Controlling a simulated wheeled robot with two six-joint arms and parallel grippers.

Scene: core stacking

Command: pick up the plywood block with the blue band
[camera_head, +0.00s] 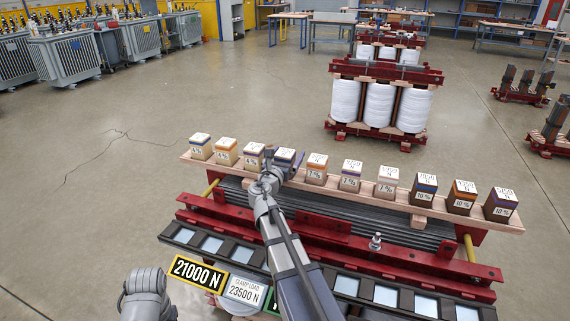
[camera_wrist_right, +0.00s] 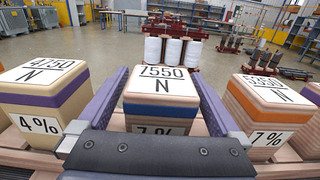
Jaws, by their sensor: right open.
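The pale plywood block with the blue band (camera_wrist_right: 160,95) stands upright on the plank in the right wrist view, with 7550 N on its white top label. In the head view the same block (camera_head: 285,154) is partly hidden by my right gripper (camera_head: 277,163). The right gripper (camera_wrist_right: 157,82) is open, with one finger on each side of this block. I cannot tell whether the fingers touch it. My left arm shows at the lower left of the head view, but its gripper does not show.
Several banded blocks share the wooden plank (camera_head: 415,209). A purple-banded block (camera_wrist_right: 42,98) and an orange-banded block (camera_wrist_right: 274,108) stand close on either side. A darker block (camera_head: 424,190) also has a blue band. Signs (camera_head: 198,273) stand in front.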

